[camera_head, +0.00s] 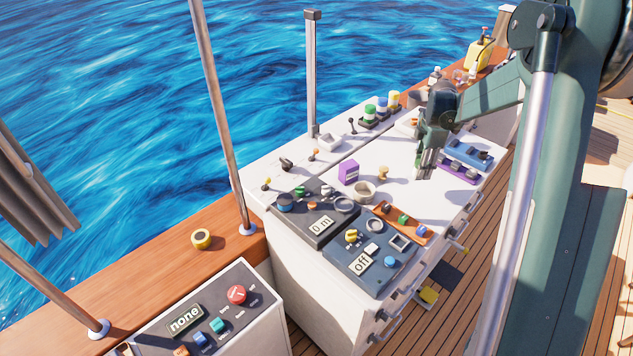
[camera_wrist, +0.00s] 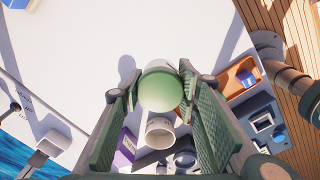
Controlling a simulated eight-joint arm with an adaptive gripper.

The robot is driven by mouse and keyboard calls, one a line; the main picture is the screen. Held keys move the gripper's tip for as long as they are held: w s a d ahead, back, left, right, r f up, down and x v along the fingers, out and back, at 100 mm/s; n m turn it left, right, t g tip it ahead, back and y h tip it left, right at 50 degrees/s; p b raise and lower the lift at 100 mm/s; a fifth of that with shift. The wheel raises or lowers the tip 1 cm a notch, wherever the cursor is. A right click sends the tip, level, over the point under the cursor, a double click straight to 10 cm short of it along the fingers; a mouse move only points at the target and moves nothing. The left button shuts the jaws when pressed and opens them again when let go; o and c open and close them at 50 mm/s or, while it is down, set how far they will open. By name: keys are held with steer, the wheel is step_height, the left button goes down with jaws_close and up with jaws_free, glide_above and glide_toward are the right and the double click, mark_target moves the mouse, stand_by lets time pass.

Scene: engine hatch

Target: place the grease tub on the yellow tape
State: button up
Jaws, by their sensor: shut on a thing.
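My gripper (camera_head: 427,172) is over the white counter at its right side, pointing down. In the wrist view my gripper (camera_wrist: 160,92) has its fingers on both sides of a green, round-topped thing (camera_wrist: 162,92), which appears to be the grease tub. Its lower part is hidden, and the head view shows only a bit of green beside the fingers.
A beige open cup (camera_head: 364,193) and a purple box (camera_head: 348,172) stand on the white counter (camera_head: 300,167). Control panels (camera_head: 370,257) fill its near end. A thin post (camera_head: 222,120) rises near the rail. An orange tray (camera_head: 401,222) lies at the right edge.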

steer(key=s+a+r+b, duration=0.1)
steer(key=a+r, duration=0.1)
steer(key=a, duration=1.4)
steer(key=s+a+r+b, duration=0.1)
steer(key=a+b, duration=0.1)
steer(key=a, duration=1.4)
steer(key=s+a+r+n+b, duration=0.15)
steer(key=s+a, duration=0.35)
steer(key=a, duration=0.9)
steer(key=s+a+n, duration=0.2)
steer(key=s+a, duration=0.4)
steer(key=a, duration=0.9)
steer(key=s+a+r+n+b, duration=0.15)
steer(key=s+a, duration=0.35)
steer(key=a, duration=0.9)
steer(key=w+a+f+n, duration=0.2)
steer(key=a+f+n, duration=0.2)
steer(key=f+n, duration=0.2)
steer(key=w+a+f+n, duration=0.1)
steer(key=a+f+n, duration=0.3)
steer(key=f+n, duration=0.2)
steer(key=shift+w+a+f+b, duration=0.15)
steer(key=shift+w+f+b, duration=0.25)
steer(key=shift+f, duration=0.85)
glide_above(200, 236)
steer(key=shift+f+b, duration=0.35)
steer(key=shift+f, duration=2.8)
